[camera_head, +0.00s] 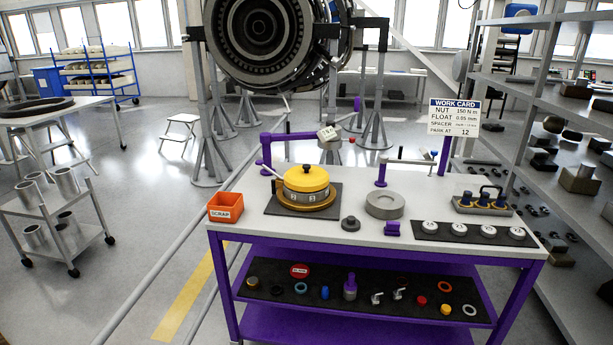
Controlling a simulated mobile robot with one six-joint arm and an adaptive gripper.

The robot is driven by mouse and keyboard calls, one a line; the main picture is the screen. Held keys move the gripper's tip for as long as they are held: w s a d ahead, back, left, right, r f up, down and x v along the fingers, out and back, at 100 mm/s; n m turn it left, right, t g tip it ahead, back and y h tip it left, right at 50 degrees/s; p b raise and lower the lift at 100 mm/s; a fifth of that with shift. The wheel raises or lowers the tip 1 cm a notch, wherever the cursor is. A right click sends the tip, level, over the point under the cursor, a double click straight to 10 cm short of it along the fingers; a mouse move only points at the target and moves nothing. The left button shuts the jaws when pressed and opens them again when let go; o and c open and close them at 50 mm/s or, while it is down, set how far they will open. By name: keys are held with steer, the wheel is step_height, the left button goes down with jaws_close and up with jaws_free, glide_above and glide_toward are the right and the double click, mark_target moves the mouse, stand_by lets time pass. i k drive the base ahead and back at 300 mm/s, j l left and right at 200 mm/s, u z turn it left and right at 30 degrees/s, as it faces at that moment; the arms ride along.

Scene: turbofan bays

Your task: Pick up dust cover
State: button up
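The dust cover appears to be the round yellow lid (306,179) with a small dark knob on top. It sits on a grey ring-shaped housing (308,196) with numbered marks, which stands on a dark mat (274,206) at the left of the bench top. A thin pale rod lies by the left side of the lid. My gripper is not in view, and nothing is seen touching the lid.
The bench (349,229) holds an orange scrap box (226,207), a purple post with a jointed arm (266,150) behind the lid, a grey ring (384,205) and a work card (454,116). Small parts lie on the lower shelf (361,294).

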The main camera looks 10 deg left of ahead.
mark_target(305, 178)
steer(key=i+j, duration=0.35)
steer(key=i, duration=0.15)
steer(key=i+j, duration=0.35)
steer(key=i, duration=0.2)
